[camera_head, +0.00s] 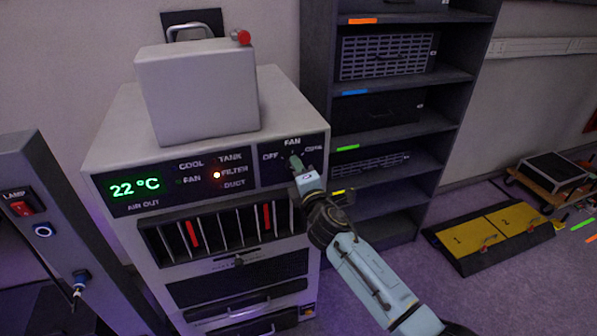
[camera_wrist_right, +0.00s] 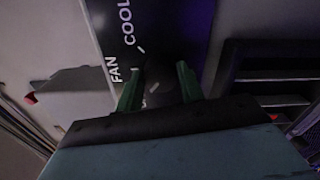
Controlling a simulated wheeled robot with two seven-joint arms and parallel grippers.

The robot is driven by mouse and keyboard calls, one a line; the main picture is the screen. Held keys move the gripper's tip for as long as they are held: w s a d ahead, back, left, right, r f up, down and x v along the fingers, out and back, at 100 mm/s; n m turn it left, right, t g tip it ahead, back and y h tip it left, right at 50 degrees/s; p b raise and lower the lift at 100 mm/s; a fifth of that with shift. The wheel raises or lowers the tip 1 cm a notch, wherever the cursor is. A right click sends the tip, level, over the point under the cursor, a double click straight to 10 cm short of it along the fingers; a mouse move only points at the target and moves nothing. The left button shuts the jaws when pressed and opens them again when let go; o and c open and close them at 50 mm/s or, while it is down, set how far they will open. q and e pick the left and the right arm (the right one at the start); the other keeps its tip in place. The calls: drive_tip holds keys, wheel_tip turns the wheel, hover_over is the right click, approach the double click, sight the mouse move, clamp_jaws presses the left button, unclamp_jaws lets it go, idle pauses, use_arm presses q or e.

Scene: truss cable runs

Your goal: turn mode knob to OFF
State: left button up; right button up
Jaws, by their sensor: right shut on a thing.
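The mode knob panel (camera_head: 273,152) is on the upper right front of the grey cabinet, with labels OFF, FAN and one partly hidden that reads COOL in the right wrist view (camera_wrist_right: 127,25). My right gripper (camera_head: 296,163) is at the knob, and its green fingers also show in the right wrist view (camera_wrist_right: 158,88). It is shut on the mode knob, which is mostly hidden between the fingers. I cannot tell which label the knob points to. My left gripper is not in view.
A display (camera_head: 135,189) reads 22 °C, and an amber light (camera_head: 217,175) glows by FILTER. A grey box (camera_head: 197,92) stands on the cabinet. A dark shelf rack (camera_head: 427,130) stands close on the right.

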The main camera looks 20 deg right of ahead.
idle(0.3)
drive_tip(key=o, duration=1)
drive_tip(key=shift+s, duration=0.1)
drive_tip(key=s, duration=1.3)
drive_tip(key=shift+d, duration=0.25)
